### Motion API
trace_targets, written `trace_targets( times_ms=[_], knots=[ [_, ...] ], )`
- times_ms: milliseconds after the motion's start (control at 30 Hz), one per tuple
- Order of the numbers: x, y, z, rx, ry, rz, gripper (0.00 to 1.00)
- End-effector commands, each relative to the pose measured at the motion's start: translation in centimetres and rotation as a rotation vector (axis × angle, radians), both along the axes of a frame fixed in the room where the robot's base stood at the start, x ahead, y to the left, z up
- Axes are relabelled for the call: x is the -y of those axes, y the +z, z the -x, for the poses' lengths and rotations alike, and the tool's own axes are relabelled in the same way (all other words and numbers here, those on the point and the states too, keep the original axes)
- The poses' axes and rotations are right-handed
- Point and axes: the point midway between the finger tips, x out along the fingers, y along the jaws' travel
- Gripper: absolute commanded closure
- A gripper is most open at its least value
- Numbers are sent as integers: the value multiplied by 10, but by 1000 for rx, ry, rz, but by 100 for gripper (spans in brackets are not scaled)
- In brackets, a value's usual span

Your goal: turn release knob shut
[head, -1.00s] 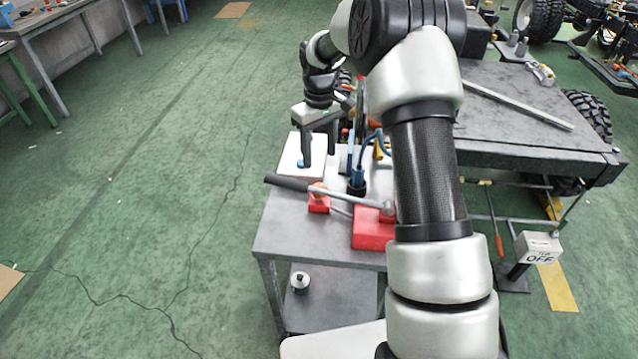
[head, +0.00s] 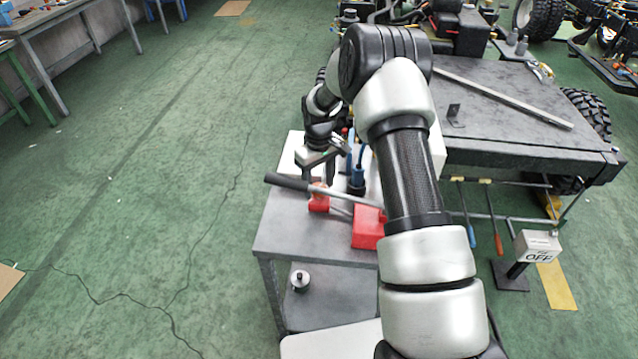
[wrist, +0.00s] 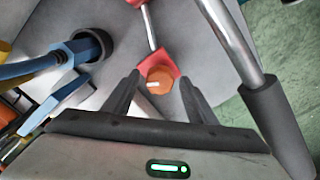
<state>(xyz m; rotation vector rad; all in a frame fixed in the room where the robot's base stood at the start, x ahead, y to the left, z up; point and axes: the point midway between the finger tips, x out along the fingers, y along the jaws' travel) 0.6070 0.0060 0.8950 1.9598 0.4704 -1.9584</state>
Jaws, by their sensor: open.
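The release knob (wrist: 158,84) is an orange round knob with a pale mark across its top, on a small red block (wrist: 165,67). In the head view the red block (head: 318,203) sits on the grey cart top, and the knob is partly hidden behind my gripper and the lever. My gripper (head: 318,182) is above the knob, pointing down. In the wrist view the two dark fingers (wrist: 160,92) are spread to either side of the knob, with nothing gripped. I cannot tell whether the fingertips are down at its height.
A metal lever with a dark grip (head: 287,182) passes close by the knob; its grip also shows in the wrist view (wrist: 278,112). A larger red block (head: 366,228) stands right of it. The cart's front top (head: 300,238) is clear.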

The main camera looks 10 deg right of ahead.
Motion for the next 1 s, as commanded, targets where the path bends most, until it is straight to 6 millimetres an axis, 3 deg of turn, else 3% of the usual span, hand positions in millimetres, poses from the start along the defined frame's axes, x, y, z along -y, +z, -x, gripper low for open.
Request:
trace_targets(
  times_ms=[33, 267, 667, 1000],
  knots=[
    [0, 0, 0, 0, 0, 0, 52],
    [0, 0, 0, 0, 0, 0, 89],
    [1, -1, 0, 0, -77, 1, 89],
    [0, -2, 0, 2, -345, 1, 89]
  ],
)
